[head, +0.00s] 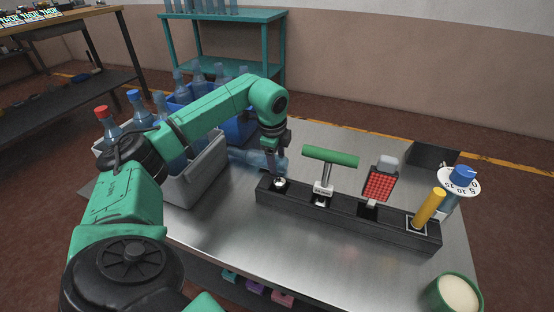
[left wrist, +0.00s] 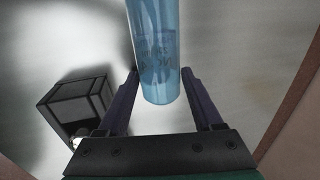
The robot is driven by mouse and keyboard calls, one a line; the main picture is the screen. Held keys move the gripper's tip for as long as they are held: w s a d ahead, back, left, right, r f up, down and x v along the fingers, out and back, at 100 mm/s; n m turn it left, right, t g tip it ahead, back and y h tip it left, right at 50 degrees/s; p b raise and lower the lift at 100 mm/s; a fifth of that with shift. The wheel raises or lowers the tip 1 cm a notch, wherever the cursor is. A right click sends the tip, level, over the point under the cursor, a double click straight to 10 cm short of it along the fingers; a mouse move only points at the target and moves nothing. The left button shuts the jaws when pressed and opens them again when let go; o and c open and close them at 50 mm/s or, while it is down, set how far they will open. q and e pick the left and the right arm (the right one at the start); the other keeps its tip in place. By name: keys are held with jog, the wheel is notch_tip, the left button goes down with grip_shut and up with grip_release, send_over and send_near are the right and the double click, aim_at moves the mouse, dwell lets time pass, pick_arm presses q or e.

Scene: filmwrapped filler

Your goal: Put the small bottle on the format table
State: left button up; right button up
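A clear bluish small bottle (head: 258,159) lies on its side over the steel table (head: 210,228), beside the far left end of a black rail. In the left wrist view the bottle (left wrist: 160,55) runs from the top edge down between the two purple fingers. My left gripper (head: 272,145) points down at the bottle, which lies between its fingertips (left wrist: 160,75). Which surface is the format table is not marked. My right gripper is out of view.
The black rail (head: 395,231) holds a green T-handle (head: 330,156), a red block (head: 380,186) and a yellow handle (head: 428,207). A grey crate (head: 205,168) with bottles stands left. The front middle is clear.

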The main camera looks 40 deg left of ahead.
pick_arm(q)
jog(key=shift+o, duration=0.9)
